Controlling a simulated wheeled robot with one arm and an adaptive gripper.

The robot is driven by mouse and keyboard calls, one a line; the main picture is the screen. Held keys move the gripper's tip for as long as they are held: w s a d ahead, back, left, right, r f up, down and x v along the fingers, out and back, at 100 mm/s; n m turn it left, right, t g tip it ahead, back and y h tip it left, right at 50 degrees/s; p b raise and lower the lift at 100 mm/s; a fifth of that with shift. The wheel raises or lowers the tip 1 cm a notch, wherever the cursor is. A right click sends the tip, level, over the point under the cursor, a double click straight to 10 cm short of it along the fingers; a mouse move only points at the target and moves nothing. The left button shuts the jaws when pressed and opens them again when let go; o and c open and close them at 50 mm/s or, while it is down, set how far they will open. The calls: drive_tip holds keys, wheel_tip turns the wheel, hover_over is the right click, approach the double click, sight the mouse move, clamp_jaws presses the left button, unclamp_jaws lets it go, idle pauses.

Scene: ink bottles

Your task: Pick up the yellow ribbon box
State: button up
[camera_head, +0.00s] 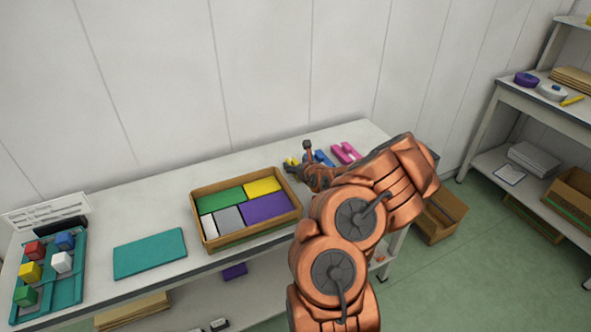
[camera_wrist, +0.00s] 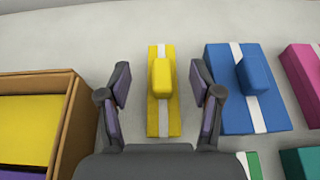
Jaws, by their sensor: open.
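The yellow ribbon box (camera_wrist: 174,115) lies flat on the table in the wrist view. It is a long yellow box with a pale ribbon stripe and a raised yellow block on top. My gripper (camera_wrist: 160,85) is open, with one finger on each side of the box and gaps between the fingers and the box. In the head view my gripper (camera_head: 310,172) is at the table's right part, and only a little yellow of the box (camera_head: 289,162) shows beside it. My arm hides much of that area.
A blue ribbon box (camera_wrist: 225,88) lies close to the right finger, with a pink box (camera_wrist: 303,65) farther right. A wooden crate (camera_wrist: 73,135) with coloured boxes stands at left.

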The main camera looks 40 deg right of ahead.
sight(292, 161)
drive_tip(key=shift+p+x, duration=0.5)
drive_tip(key=shift+x, duration=0.95)
drive_tip(key=shift+w+d+f, duration=0.3)
drive_tip(key=shift+w+f, duration=0.05)
drive_tip(key=shift+w, duration=0.25)
clamp_jaws()
drive_tip(key=shift+r, duration=0.1)
